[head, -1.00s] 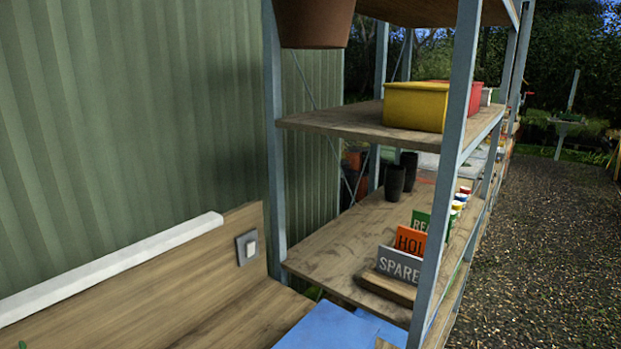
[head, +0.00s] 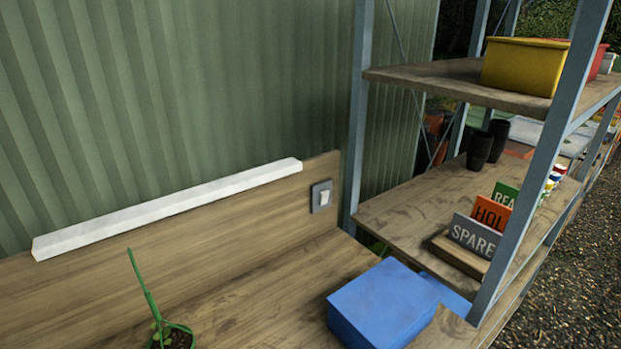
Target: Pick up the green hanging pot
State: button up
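A green hanging pot (head: 176,338) shows at the bottom edge of the head view, left of the middle. It holds dark soil and small leaves, and a green hanger strap (head: 143,284) rises from it, leaning up to the left. The lower part of the pot is cut off by the picture edge. It appears to be on the wooden bench (head: 250,300). My gripper is not in view.
A blue box (head: 380,305) sits on the bench to the right of the pot. A metal-framed shelf (head: 430,205) at the right holds sign cards (head: 474,236), dark cups (head: 479,150) and a yellow bin (head: 522,66). The bench between pot and box looks clear.

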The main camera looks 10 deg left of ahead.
aim_at(172, 336)
jog(key=u, duration=1.95)
jog(key=j+z, duration=0.1)
jog(key=j, duration=0.4)
jog(key=i+j+z, duration=0.15)
jog(key=j, duration=0.35)
